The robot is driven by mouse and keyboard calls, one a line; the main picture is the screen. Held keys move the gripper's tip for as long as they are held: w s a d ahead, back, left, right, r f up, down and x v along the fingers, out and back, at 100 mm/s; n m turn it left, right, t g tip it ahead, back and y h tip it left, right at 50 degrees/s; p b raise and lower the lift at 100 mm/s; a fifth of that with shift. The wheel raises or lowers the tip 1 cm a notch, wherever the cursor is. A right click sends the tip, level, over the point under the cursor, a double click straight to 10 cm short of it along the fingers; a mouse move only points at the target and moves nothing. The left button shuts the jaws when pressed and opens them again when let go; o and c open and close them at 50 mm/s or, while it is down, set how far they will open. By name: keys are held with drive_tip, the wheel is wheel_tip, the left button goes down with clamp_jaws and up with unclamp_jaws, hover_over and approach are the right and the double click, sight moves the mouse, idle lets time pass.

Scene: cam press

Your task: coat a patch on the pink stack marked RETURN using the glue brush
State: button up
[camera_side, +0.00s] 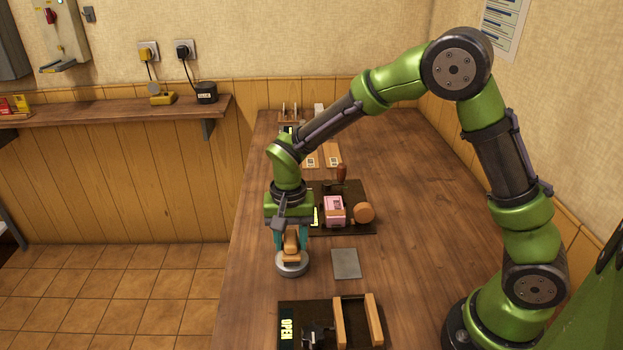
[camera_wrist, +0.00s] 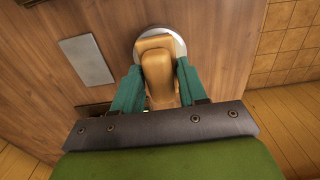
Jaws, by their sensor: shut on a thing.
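My gripper (camera_side: 291,248) points down near the table's left edge, with its teal fingers on both sides of a wooden handle, which I take to be the glue brush (camera_side: 291,240). In the wrist view my gripper (camera_wrist: 158,85) is shut on this tan handle (camera_wrist: 156,62). Below it is a round grey dish (camera_side: 292,269); its rim shows in the wrist view (camera_wrist: 181,46). The brush's lower end is hidden, so I cannot tell whether it touches the dish. The pink stack (camera_side: 334,211) sits on a dark board behind my gripper; its marking is too small to read.
The dark board (camera_side: 350,231) also holds a round wooden piece (camera_side: 364,212) and a brown-handled tool (camera_side: 341,174). A grey plate (camera_side: 346,263) lies right of the dish. A press with an OPEN sign (camera_side: 286,328) and wooden bars stands in front. The table's right side is clear.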

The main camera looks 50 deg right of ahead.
sight(290, 237)
drive_tip(key=shift+f, duration=0.5)
idle(1.1)
drive_tip(key=shift+r, duration=0.1)
drive_tip(key=shift+r, duration=3.5)
